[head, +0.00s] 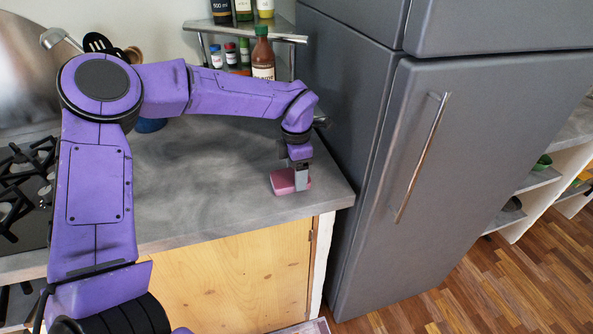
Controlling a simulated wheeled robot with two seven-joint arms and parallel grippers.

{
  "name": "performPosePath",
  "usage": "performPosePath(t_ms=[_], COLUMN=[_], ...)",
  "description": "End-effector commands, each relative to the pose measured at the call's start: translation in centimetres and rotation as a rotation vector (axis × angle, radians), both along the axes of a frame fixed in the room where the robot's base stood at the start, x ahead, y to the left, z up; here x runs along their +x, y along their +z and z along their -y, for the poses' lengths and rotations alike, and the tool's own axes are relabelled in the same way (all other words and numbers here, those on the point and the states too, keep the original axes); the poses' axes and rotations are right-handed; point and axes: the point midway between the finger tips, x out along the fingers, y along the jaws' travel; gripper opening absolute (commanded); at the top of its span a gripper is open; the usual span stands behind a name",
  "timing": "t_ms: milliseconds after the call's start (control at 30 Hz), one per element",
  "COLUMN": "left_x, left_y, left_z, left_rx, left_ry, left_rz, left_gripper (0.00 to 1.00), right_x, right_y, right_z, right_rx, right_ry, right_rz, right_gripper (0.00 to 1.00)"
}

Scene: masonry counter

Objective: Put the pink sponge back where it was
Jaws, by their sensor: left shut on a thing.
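The pink sponge (283,182) is at the right end of the grey counter, near the front corner. My left gripper (299,180) points down and is shut on the sponge. The gripper's finger hides part of the sponge's right side. The sponge is at or just above the counter surface; I cannot tell whether it touches. My right gripper is not in view.
The grey counter (200,200) is clear left of the sponge. A brown bottle (263,58) and small jars stand on a corner rack (203,48) behind. A gas stove (22,190) is at the left. A tall grey fridge (470,150) stands right of the counter.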

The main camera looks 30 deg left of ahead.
Motion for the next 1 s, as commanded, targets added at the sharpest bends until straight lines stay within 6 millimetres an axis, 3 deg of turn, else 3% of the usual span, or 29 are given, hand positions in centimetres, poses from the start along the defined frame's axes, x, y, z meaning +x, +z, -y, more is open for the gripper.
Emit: performPosePath(t_ms=[133, 167, 200, 233, 467, 600, 1000], left_x=[0.0, 0.0, 0.0, 0.0, 0.0, 0.0, 0.1], left_y=[-0.4, -0.3, -0.3, -0.3, -0.3, 0.7, 10.2], left_z=[0.0, 0.0, 0.0, 0.0, 0.0, 0.0, 0.0], left_rx=[-0.001, -0.001, -0.001, 0.000, 0.000, 0.000, 0.002], left_ry=[0.000, 0.000, 0.000, 0.000, 0.000, 0.000, 0.002], left_rz=[-0.001, 0.001, 0.001, 0.000, 0.000, 0.001, 0.003], left_gripper=[0.34, 0.77, 0.90, 0.93, 0.93, 0.93, 0.93], right_x=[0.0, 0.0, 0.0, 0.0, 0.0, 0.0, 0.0], right_y=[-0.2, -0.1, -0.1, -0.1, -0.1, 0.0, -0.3], right_z=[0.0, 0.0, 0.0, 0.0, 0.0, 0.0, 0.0], right_rx=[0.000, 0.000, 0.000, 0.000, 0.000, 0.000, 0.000], right_ry=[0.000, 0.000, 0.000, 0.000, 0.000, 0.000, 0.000], right_rz=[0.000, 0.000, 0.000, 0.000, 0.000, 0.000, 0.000], right_gripper=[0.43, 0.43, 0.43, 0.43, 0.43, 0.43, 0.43])
